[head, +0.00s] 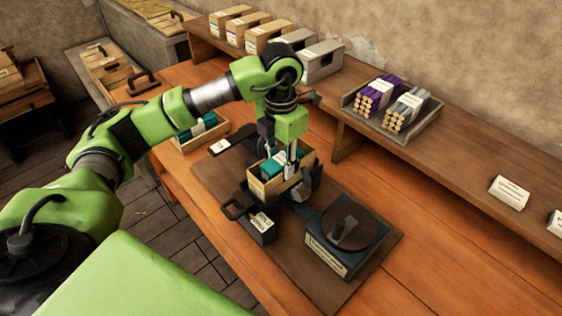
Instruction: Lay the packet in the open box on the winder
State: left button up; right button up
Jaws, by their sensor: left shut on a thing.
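My left gripper (291,163) points down over the open wooden box (265,189) and is shut on a teal packet (271,166) with a pale label. The packet is at the box's mouth, its lower part hidden by the near wall. I cannot tell whether it touches the bottom. The box sits on the dark winder (307,187), partly hidden behind box and gripper. My right gripper is not in view.
A dark round-topped device (345,232) stands right of the winder on a brown board (313,283). Another box (219,132) with teal packets is behind my arm. A tray (430,128) of purple and grey bundles sits on the raised shelf. The table's right front is clear.

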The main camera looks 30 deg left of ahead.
pick_arm(q)
jog(key=shift+s+f, duration=0.1)
jog(key=shift+f, duration=0.05)
jog(key=o, duration=1.4)
jog(key=shift+f, duration=0.1)
jog(key=shift+r+p, duration=3.05)
jog(key=shift+r, duration=2.1)
jog(key=shift+f, duration=0.1)
